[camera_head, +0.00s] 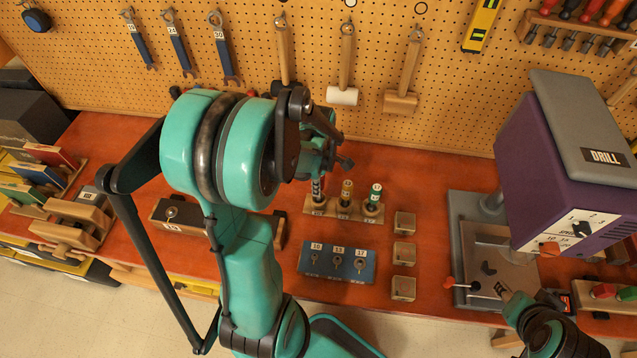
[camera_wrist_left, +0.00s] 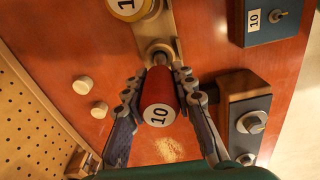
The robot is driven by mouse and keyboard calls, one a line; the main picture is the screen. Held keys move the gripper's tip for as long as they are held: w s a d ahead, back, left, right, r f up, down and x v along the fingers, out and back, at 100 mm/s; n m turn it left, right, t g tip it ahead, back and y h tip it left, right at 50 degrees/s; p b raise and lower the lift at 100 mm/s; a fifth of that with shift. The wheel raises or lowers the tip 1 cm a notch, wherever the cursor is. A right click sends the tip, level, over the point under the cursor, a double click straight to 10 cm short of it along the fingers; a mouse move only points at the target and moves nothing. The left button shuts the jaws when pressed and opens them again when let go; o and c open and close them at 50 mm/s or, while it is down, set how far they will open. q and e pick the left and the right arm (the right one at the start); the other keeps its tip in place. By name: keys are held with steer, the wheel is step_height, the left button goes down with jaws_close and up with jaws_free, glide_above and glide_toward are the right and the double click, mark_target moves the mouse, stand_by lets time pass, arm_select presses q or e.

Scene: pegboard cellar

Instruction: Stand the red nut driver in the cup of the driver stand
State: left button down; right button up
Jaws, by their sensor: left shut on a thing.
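The red nut driver (camera_wrist_left: 157,88), marked 10, is gripped by its handle between the fingers of my left gripper (camera_wrist_left: 158,96). Its shaft points away from the wrist camera, at the end cup of the wooden driver stand (camera_wrist_left: 168,22). I cannot tell whether the tip is inside the cup or just above it. In the head view my left gripper (camera_head: 320,160) is over the left end of the stand (camera_head: 344,210) and largely hides the driver.
A blue panel (camera_head: 337,262) marked 10, 13 and 17 lies in front of the stand. Several small wooden blocks (camera_head: 404,253) sit right of it. A purple drill press (camera_head: 560,170) stands at the right. A dark box (camera_head: 215,225) marked 10 is at the left.

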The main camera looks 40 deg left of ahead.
arm_select(q)
steer(key=shift+f, duration=0.15)
steer(key=shift+f+b, duration=1.05)
steer(key=shift+b, duration=0.05)
steer(key=c, duration=1.2)
jaws_free()
steer(key=shift+o, duration=0.2)
steer(key=shift+r, duration=0.15)
steer(key=shift+r+p, duration=3.9)
steer(key=shift+r, duration=1.05)
steer(key=shift+f, duration=0.1)
